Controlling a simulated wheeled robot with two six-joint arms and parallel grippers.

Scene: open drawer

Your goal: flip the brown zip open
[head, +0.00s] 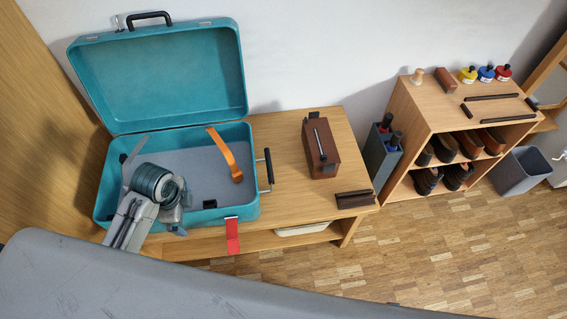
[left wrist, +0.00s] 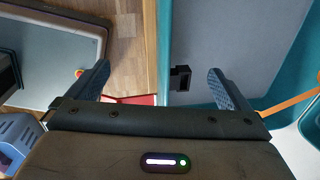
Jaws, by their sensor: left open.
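A brown box (head: 322,155) sits shut on the wooden bench, right of the suitcase. A dark strip with a light pull runs along its top; whether this is the zip is hard to tell. My left gripper (head: 177,214) is over the front part of the open teal suitcase (head: 182,125), well left of the brown box. In the left wrist view its two fingers (left wrist: 158,82) are apart with nothing between them touching. A small black catch (left wrist: 181,78) inside the suitcase lies beyond them. The brown box is not in the left wrist view. My right gripper is not in view.
An orange strap (head: 225,155) lies in the suitcase and a red strap (head: 232,236) hangs at its front. A dark brown block (head: 354,199) lies at the bench's right end. A shoe shelf (head: 425,110) stands farther right.

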